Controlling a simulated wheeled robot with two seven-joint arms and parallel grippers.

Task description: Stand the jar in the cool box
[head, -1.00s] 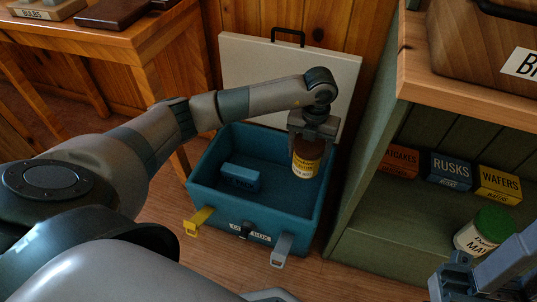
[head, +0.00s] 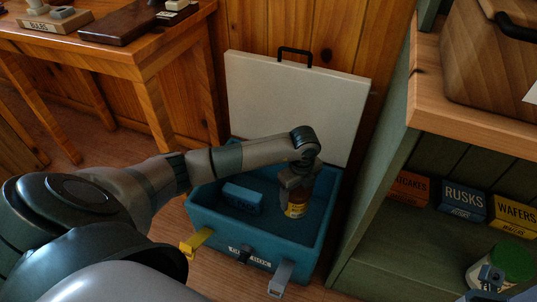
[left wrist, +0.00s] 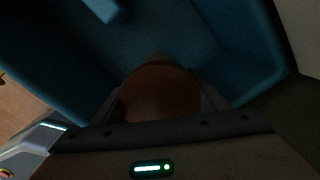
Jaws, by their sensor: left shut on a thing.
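The jar (head: 297,204), amber with a yellow and white label, is upright inside the open blue cool box (head: 215,222), toward its right side. My left gripper (head: 297,180) is shut on the jar from above. In the left wrist view the jar's round brown top (left wrist: 160,92) sits between the fingers, with the box's blue walls around it. I cannot tell whether the jar's base touches the box floor. My right gripper (head: 490,285) shows only in part at the lower right edge, in front of another jar.
A blue ice pack (head: 241,198) lies in the box's left half. The white lid (head: 295,100) stands open behind. A green shelf with oatcakes, rusks (head: 464,199), wafers (head: 515,215) and a green-lidded jar (head: 512,262) is close on the right. A wooden table (head: 140,55) stands at left.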

